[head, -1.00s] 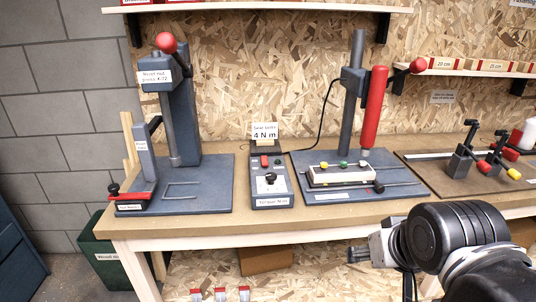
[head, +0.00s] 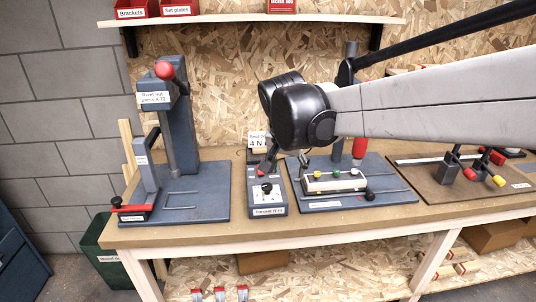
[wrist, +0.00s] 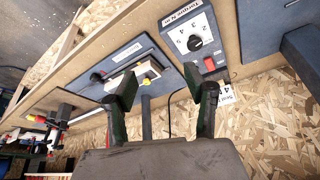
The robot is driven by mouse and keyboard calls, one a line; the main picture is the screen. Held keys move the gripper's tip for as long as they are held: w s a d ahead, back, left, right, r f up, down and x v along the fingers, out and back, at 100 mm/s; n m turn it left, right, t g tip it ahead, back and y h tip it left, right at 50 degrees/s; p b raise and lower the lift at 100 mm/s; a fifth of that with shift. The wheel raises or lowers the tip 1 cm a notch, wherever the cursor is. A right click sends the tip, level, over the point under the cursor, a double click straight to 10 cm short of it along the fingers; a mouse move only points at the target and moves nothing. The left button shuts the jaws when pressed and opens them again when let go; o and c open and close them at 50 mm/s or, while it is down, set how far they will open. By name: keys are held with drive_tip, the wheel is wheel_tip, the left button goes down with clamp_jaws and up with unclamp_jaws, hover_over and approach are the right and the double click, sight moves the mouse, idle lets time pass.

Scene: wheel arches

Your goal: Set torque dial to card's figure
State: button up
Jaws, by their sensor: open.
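The torque box (head: 266,200) is a grey unit on the bench, with a black dial knob (head: 267,188) on a white numbered face. In the wrist view the dial (wrist: 194,43) shows at upper right, with the red switch (wrist: 210,63) beside it. I cannot tell which figure the knob points to. The card (head: 257,140) behind the box reads 4 N m in the earlier view; my arm now covers its right edge. My gripper (wrist: 165,100) is open and empty, apart from the dial. In the head view my wrist mostly hides it.
A rivet nut press (head: 183,120) stands left of the box. The bolt driver station (head: 345,190), with a pale block and coloured buttons, is to its right, under my arm. A clamp board (head: 450,190) lies further right. A shelf (head: 340,18) runs above.

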drive_tip(key=m+p, duration=0.1)
drive_tip(key=p, duration=0.1)
approach(267, 185)
drive_tip(key=shift+h, duration=0.4)
drive_tip(key=x, duration=0.9)
drive_tip(key=shift+a+f, duration=0.1)
drive_tip(key=shift+a, duration=0.25)
drive_tip(key=c, duration=1.1)
